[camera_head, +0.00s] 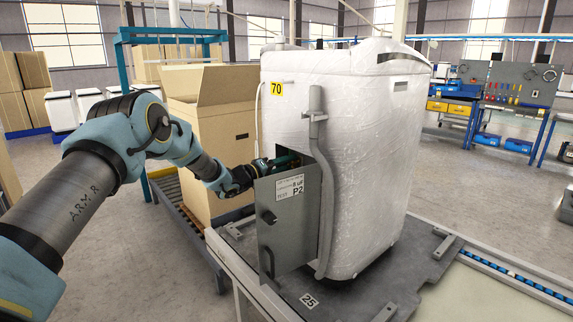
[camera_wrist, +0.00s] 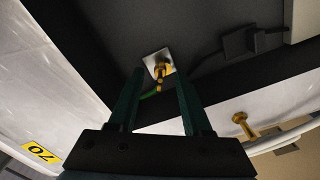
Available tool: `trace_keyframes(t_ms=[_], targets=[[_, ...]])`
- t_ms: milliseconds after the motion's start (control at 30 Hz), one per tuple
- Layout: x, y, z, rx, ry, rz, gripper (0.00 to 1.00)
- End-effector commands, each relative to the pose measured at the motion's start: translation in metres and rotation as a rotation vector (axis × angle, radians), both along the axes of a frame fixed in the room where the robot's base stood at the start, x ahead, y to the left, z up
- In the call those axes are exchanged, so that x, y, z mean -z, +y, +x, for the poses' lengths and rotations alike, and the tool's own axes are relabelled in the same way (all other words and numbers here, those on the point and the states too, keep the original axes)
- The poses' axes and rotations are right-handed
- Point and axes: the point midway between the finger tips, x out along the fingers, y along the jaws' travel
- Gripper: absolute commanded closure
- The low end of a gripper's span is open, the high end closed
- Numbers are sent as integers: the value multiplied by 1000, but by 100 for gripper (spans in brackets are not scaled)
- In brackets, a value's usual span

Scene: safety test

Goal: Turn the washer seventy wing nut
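The washer (camera_head: 350,110) stands wrapped in clear film, with a yellow 70 tag (camera_head: 277,88) on its side. A grey access panel (camera_head: 288,215) hangs open at its lower side. In the wrist view, a brass wing nut (camera_wrist: 161,71) sits on a small silver plate (camera_wrist: 153,58), with a green wire (camera_wrist: 149,94) beside it. My gripper (camera_wrist: 160,76) is open, its two teal fingers either side of the wing nut in the picture. I cannot tell whether they touch it. In the head view my gripper (camera_head: 284,162) reaches in behind the panel, which hides the wing nut.
A second brass piece (camera_wrist: 243,122) sticks out at right in the wrist view. A grey hose (camera_head: 324,200) runs down the washer beside the opening. The washer stands on a dark pallet plate (camera_head: 400,270) marked 25. A large open carton (camera_head: 205,130) stands behind my arm.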

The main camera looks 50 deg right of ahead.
Motion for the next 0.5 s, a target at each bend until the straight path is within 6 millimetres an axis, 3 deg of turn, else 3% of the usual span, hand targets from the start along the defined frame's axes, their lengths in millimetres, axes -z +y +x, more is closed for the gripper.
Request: trace_keyframes(t_ms=[67,433,500], targets=[[0,0,0,0,0,0,58],[0,0,0,0,0,0,100],[0,0,0,0,0,0,100]])
